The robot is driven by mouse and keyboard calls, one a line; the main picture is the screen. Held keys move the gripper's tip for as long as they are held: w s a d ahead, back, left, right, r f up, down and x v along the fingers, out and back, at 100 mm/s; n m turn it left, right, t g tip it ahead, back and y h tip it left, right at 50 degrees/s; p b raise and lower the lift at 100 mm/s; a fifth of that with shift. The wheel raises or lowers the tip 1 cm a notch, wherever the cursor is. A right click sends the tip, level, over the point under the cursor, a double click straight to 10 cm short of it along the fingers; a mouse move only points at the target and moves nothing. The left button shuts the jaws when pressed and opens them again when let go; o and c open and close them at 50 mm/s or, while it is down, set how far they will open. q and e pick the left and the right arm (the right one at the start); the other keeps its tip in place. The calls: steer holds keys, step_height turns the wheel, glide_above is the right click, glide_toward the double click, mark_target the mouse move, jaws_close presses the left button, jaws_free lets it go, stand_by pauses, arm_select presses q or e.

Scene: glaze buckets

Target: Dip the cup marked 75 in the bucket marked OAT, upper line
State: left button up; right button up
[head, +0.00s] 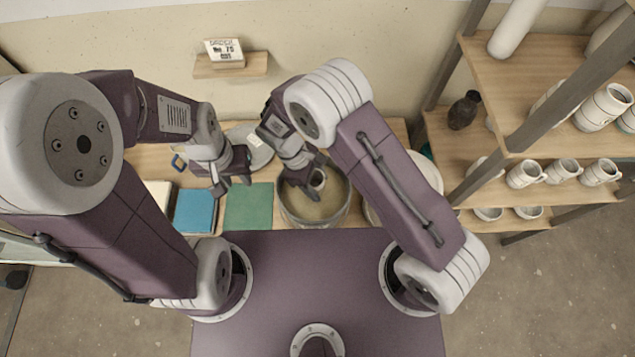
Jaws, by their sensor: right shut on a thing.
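My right gripper (305,183) is shut on a pale cup (319,180) at the mouth of the middle bucket (314,224), which holds beige glaze. The gripper hides most of the cup, so I cannot read its mark or tell how deep it sits. No mark shows on this bucket. My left gripper (233,184) is empty, its two fingers apart, left of the bucket and above the bench. A small card (224,50) on a wall ledge shows the number 75; its other writing is too small to read.
A round grey lid or bucket top (256,158) is behind my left gripper. Another pale bucket (429,171) is partly hidden by my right arm. Blue (195,212) and green (249,207) flat pieces lie at the bench's front. Shelves (469,133) with several cups stand at the right.

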steer(key=shift+r, duration=0.1)
stand_by(0.4)
step_height(320, 180, up, 8)
steer(key=p, duration=0.7)
steer(key=shift+f, duration=0.25)
